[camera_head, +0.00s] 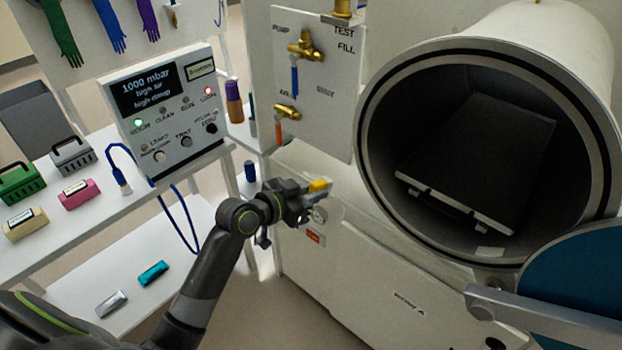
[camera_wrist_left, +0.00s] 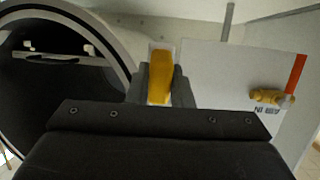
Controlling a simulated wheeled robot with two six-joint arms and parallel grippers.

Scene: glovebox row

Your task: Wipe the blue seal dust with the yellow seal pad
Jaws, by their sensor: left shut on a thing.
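My left gripper (camera_head: 304,196) is shut on the yellow seal pad (camera_head: 319,185), in front of the white cabinet, left of the round port. The wrist view shows the pad (camera_wrist_left: 161,72) upright between the two fingers of the left gripper (camera_wrist_left: 158,88). The round port (camera_head: 365,135) has a pale rim with a dark seal ring around its opening. The pad is apart from this ring. I cannot make out any blue dust on the seal. My right gripper is not in view.
A dark tray (camera_head: 485,150) lies inside the port. The port's open door (camera_head: 575,285) is at the lower right. A valve panel (camera_head: 330,90) with brass valves stands left of the port. A shelf (camera_head: 75,225) with a control box (camera_head: 170,115) and small cases is at left.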

